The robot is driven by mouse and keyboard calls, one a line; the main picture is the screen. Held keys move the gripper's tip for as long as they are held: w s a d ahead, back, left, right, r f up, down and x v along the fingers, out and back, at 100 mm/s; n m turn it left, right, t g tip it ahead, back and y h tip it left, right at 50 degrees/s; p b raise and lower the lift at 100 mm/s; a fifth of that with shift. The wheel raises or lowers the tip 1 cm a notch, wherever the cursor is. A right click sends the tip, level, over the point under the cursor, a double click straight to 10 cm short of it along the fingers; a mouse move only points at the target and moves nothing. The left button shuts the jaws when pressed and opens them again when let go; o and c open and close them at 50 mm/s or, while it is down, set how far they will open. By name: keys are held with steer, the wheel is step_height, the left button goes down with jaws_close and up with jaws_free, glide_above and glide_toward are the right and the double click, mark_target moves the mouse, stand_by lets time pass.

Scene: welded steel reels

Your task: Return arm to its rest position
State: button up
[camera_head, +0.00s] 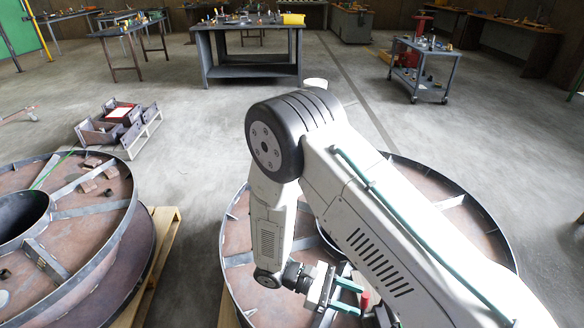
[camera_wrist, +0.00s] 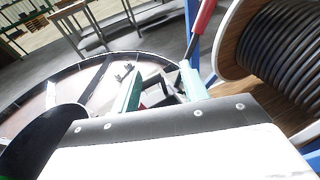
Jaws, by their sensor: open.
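My white arm is folded in the head view, with its elbow raised and its forearm hanging down over a round steel reel (camera_head: 232,262). My gripper (camera_head: 356,296) is at the lower middle of that view, its teal fingers spread apart. In the wrist view my gripper (camera_wrist: 160,90) is also open, with no object clearly held. A red handle (camera_head: 365,299) shows by the fingertips; in the wrist view a red handle (camera_wrist: 203,15) lies just beyond the right finger. Whether it touches the finger I cannot tell. My arm hides part of the reel.
A second steel reel (camera_head: 130,205) rests on a wooden pallet (camera_head: 160,245) at left. A cable spool (camera_wrist: 232,45) and blue frame (camera_wrist: 192,15) are close at right in the wrist view.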

step_height(320, 180, up, 12)
steer(key=d+m+g+y, duration=0.1)
steer(key=m+g+y, duration=0.1)
steer(key=m+y, duration=0.25)
steer(key=s+d+r+m+t+y, duration=0.2)
steer(key=s+d+r+m+y, duration=0.1)
steer(key=r, duration=0.5)
steer(key=s+d+r+m+t+y, duration=0.3)
steer(key=s+d+r+y, duration=0.1)
steer(key=r, duration=0.4)
steer(key=s+d+r+m+t+y, duration=0.3)
steer(key=s+d+r, duration=0.1)
steer(key=r, duration=0.5)
steer(key=shift+s+d+m+y, duration=0.2)
steer(key=shift+s+m+y, duration=0.15)
steer(key=shift+s, duration=0.1)
